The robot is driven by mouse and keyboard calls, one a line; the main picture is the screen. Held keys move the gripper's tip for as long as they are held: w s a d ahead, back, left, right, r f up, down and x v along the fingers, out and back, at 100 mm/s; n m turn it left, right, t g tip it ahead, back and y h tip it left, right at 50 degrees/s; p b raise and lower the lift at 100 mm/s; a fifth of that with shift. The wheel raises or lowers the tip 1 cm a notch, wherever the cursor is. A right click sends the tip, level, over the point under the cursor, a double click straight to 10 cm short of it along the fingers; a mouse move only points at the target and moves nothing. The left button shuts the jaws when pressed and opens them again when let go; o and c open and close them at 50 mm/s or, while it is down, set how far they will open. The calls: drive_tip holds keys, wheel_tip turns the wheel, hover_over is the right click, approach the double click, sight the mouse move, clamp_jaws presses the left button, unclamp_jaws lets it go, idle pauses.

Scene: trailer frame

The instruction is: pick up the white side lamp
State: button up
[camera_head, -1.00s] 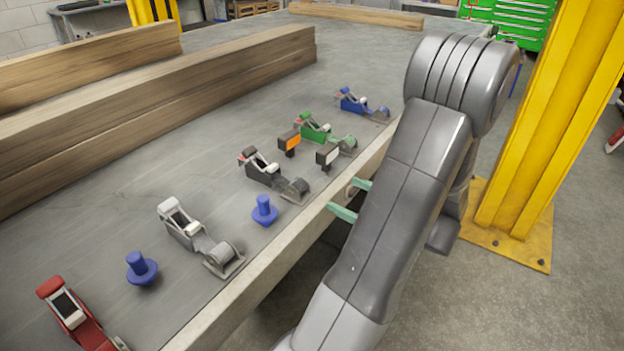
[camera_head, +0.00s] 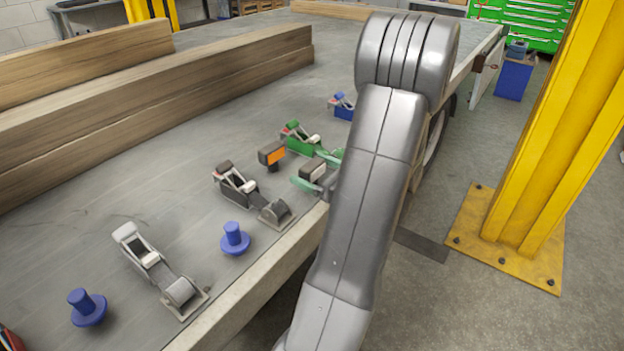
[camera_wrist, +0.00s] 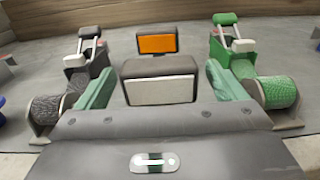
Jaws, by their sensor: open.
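The white side lamp (camera_wrist: 160,91), a dark block with a white lens, stands near the table's front edge. In the head view the lamp (camera_head: 312,170) is between the green fingers of my gripper (camera_head: 315,171), partly covered by them. In the wrist view my gripper (camera_wrist: 159,72) is open, with one finger on each side of the lamp. A gap shows between the lamp and each finger. The lamp's stem is hidden. An orange side lamp (camera_wrist: 157,45) stands just behind it; it also shows in the head view (camera_head: 271,155).
A black ratchet strap (camera_head: 240,186) is to the left and a green one (camera_head: 297,137) is behind to the right. Further along are a grey ratchet (camera_head: 150,262), blue pegs (camera_head: 235,240) and a blue ratchet (camera_head: 341,104). Wooden beams (camera_head: 200,85) lie at the back. A yellow post (camera_head: 525,130) stands right.

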drive_tip(key=shift+x, duration=1.3)
drive_tip(key=c, duration=1.2)
